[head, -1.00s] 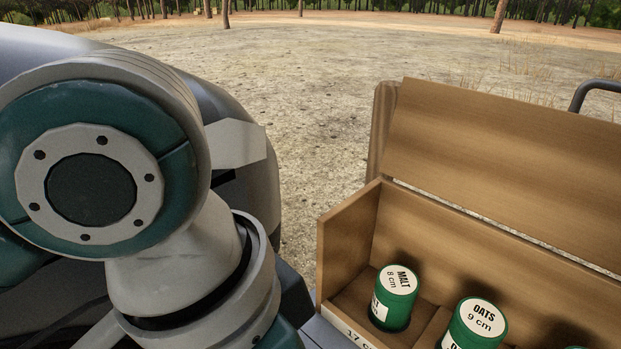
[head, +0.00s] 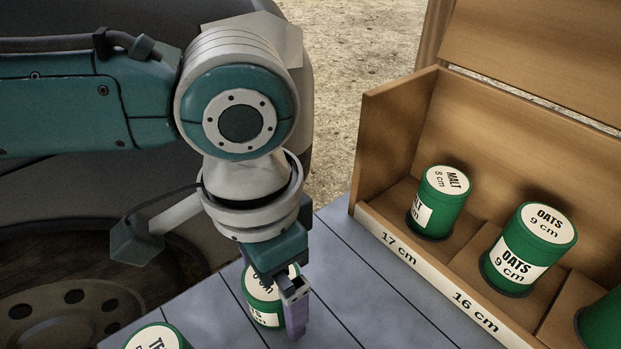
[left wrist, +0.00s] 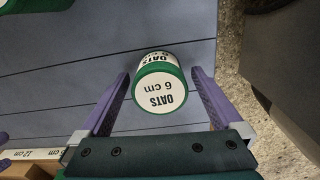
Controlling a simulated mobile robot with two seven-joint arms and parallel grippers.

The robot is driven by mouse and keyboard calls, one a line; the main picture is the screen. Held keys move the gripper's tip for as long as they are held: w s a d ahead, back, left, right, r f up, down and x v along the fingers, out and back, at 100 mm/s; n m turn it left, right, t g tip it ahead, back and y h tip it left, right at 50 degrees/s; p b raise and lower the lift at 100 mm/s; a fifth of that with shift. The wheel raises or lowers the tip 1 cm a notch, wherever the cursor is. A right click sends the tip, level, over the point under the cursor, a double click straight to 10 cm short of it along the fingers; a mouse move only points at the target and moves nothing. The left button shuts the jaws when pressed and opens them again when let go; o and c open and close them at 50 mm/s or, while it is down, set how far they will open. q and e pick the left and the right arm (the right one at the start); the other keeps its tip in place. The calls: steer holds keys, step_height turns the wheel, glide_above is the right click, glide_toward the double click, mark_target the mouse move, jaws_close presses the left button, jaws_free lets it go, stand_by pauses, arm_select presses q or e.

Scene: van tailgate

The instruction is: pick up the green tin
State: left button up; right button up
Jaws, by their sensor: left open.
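Several green tins are in view, so the task's words fit more than one. One green tin with a white top (head: 262,299) stands on the grey slatted deck, partly hidden by my left gripper (head: 290,312). In the left wrist view this tin (left wrist: 160,88) reads OATS 6 cm. It lies between the two purple fingers of my left gripper (left wrist: 160,76), with a gap on each side. The fingers are open and hold nothing.
A wooden box (head: 402,250) stands at right with its lid up. It holds a MALT 8 cm tin (head: 440,202), an OATS 9 cm tin (head: 528,250) and part of another (head: 603,322). Another tin (head: 157,340) is cut off at the bottom edge. A tyre lies below left.

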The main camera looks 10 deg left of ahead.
arm_select(q)
steer(key=shift+f, duration=0.5)
steer(key=shift+c, duration=0.2)
steer(key=c, duration=1.4)
